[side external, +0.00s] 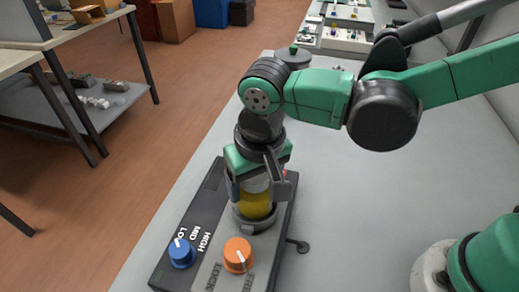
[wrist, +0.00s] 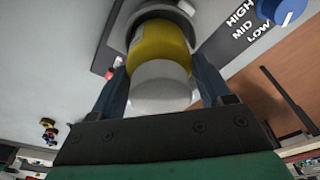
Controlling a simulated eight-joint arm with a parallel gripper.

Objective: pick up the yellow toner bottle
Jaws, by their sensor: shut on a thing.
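The yellow toner bottle (side external: 256,203) stands upright at a dark round holder on the control box, seen in the side external view. In the wrist view the bottle (wrist: 160,47) shows a yellow body and a whitish end (wrist: 160,85) nearer the camera. My gripper (side external: 261,190) comes from above, with its fingers on either side of the bottle. In the wrist view my gripper (wrist: 160,75) is shut on the bottle. The round grey holder (wrist: 188,8) surrounds the bottle's far end. How deep the bottle sits there is hidden.
The control box (side external: 190,216) carries a blue knob (side external: 181,253) marked LOW, MID, HIGH and an orange knob (side external: 238,254). It lies on a grey bench (side external: 340,200) with free room to the right. A green-topped round object (side external: 293,56) stands behind my arm.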

